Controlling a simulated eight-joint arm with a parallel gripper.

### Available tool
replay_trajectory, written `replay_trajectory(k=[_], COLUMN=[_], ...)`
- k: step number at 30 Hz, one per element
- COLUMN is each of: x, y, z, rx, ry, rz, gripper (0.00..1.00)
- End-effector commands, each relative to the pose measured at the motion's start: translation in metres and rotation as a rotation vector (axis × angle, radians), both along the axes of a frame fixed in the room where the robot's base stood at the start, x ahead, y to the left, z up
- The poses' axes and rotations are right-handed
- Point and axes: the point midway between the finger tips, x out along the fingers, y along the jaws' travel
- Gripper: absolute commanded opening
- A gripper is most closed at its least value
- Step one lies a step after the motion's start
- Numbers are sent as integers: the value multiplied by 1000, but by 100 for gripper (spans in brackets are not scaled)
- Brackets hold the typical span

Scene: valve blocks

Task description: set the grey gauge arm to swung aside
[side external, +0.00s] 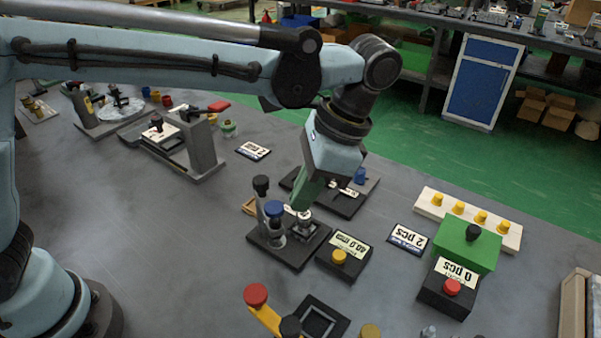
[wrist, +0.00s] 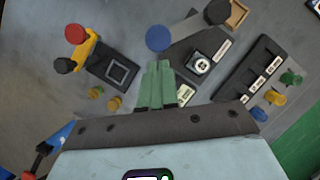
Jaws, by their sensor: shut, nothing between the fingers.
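The grey gauge arm (wrist: 186,28) is a flat bar between a blue round knob (wrist: 158,38) and a black knob (wrist: 217,12) in the wrist view. In the side view, the blue knob (side external: 274,209) and black knob (side external: 261,183) top grey posts at the left of a dark base plate (side external: 283,255). A small round-topped workpiece (wrist: 201,64) sits on the plate, beside the bar and not under it. My gripper (wrist: 157,68) has its green fingers together and empty. Its tips (side external: 299,207) are close to the blue knob and workpiece; contact cannot be told.
A display box with a yellow button (side external: 339,257) stands just right of the plate. A dark holder (side external: 337,197) is behind. A red-knobbed yellow lever (side external: 262,312) and black square tray (side external: 316,322) are in front. Open grey table (side external: 170,260) lies left.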

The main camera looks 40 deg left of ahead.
Motion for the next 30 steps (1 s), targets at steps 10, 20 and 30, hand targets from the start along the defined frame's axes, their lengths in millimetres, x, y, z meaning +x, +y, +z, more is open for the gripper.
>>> replay_trajectory(k=[10, 20, 30], x=[-4, -16, -24], y=[4, 11, 15], z=[0, 0, 0], rx=[0, 1, 0], ry=[0, -1, 0], rz=[0, -81, -177], gripper=[0, 0, 0])
